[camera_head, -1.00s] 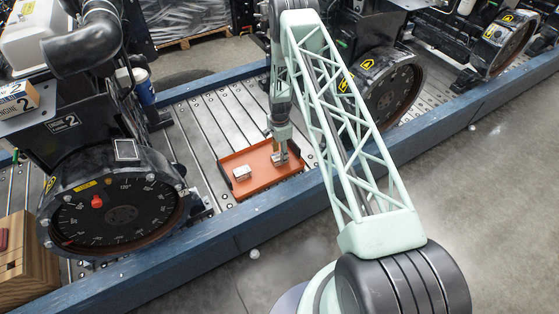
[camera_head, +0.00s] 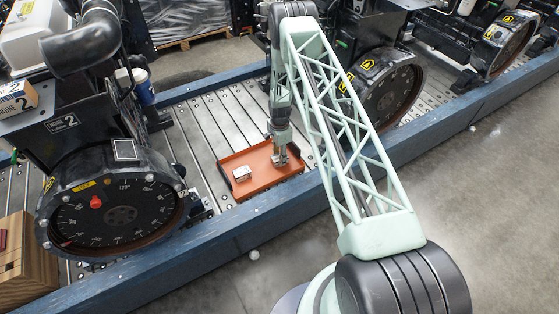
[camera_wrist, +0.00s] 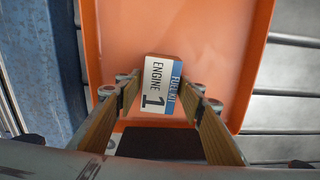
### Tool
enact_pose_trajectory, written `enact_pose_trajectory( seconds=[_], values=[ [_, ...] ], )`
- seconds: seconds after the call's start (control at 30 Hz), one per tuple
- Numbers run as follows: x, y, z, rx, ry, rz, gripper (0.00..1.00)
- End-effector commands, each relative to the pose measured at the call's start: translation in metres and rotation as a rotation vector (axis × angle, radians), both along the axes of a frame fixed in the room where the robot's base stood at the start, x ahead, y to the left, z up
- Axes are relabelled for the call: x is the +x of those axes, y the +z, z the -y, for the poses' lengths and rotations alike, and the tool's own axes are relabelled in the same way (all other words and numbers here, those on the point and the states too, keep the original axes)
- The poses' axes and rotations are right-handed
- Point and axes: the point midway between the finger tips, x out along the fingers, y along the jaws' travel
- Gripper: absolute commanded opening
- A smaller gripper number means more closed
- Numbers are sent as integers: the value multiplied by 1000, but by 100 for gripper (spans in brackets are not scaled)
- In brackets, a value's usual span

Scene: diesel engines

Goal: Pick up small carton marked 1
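The small carton marked 1 (camera_wrist: 158,86) is white with a blue band and reads "FUEL KIT ENGINE 1". It lies in the orange tray (camera_wrist: 225,45), between the fingers of my gripper (camera_wrist: 161,92) in the wrist view. The fingers are apart, one on each side of the carton, with a narrow gap showing on both sides. In the head view my gripper (camera_head: 279,157) points down into the right part of the tray (camera_head: 263,183) and mostly hides this carton.
Another small white carton (camera_head: 242,173) lies at the tray's left side. A round engine flywheel (camera_head: 115,208) stands left of the tray, and another (camera_head: 392,92) stands to the right. A blue beam (camera_head: 235,238) runs along the front.

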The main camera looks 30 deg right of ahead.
Motion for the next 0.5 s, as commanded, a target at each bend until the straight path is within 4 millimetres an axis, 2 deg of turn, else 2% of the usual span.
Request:
enact_pose_trajectory(
  seconds=[0.03,0.2,0.5],
  values=[
    [0,0,0,0,0,0,31],
    [0,0,0,0,0,0,17],
    [0,1,0,0,0,0,17]
  ],
)
